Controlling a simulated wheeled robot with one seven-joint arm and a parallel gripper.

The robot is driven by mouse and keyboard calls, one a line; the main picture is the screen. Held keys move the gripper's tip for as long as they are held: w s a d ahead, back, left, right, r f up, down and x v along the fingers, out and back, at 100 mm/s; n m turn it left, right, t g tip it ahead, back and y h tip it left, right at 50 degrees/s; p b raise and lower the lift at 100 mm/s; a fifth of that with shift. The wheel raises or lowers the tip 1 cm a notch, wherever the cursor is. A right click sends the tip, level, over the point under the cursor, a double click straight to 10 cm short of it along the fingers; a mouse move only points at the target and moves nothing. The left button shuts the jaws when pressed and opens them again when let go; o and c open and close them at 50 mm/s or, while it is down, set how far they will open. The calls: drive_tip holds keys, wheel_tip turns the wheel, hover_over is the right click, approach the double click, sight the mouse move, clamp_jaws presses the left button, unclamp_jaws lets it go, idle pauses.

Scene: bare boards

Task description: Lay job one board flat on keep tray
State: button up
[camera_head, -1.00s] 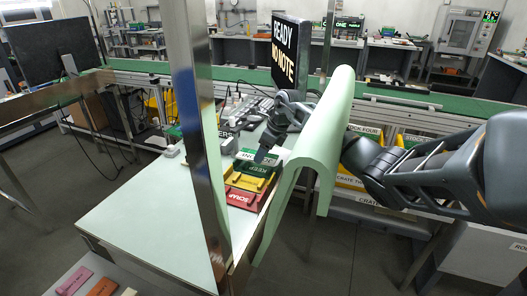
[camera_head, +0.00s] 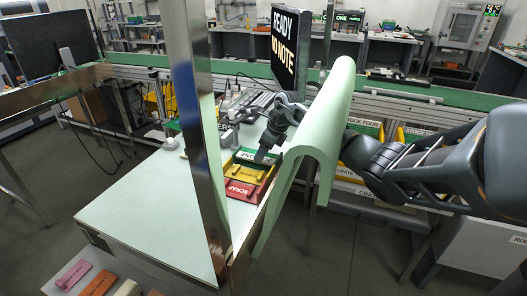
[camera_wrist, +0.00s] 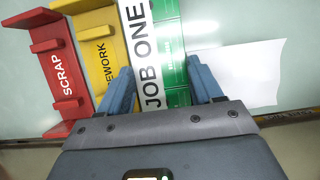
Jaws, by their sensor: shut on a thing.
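The job one board (camera_wrist: 172,45) is green with a white strip reading JOB ONE. In the wrist view it lies between the two blue fingers of my gripper (camera_wrist: 162,82), which is shut on it. In the head view the board (camera_head: 258,157) is over the far end of the tray row, roughly level, and my gripper (camera_head: 264,153) is at its right part. The green keep tray is mostly or wholly hidden under the board. I cannot tell whether the board touches it.
The yellow rework tray (camera_wrist: 98,42) lies beside the board, and the red scrap tray (camera_wrist: 62,75) beyond it. A white sheet (camera_wrist: 245,72) lies on the other side. A metal post (camera_head: 200,150) stands in front of the table, whose near part (camera_head: 150,215) is clear.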

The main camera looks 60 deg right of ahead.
drive_tip(key=shift+f, duration=0.35)
drive_tip(key=o, duration=1.1)
drive_tip(key=shift+o, duration=0.2)
drive_tip(key=shift+b+v, duration=0.45)
drive_tip(key=shift+v, duration=3.5)
drive_tip(key=b+v, duration=0.1)
drive_tip(key=v, duration=0.6)
drive_tip(key=shift+r, duration=0.4)
drive_tip(key=shift+s, duration=0.15)
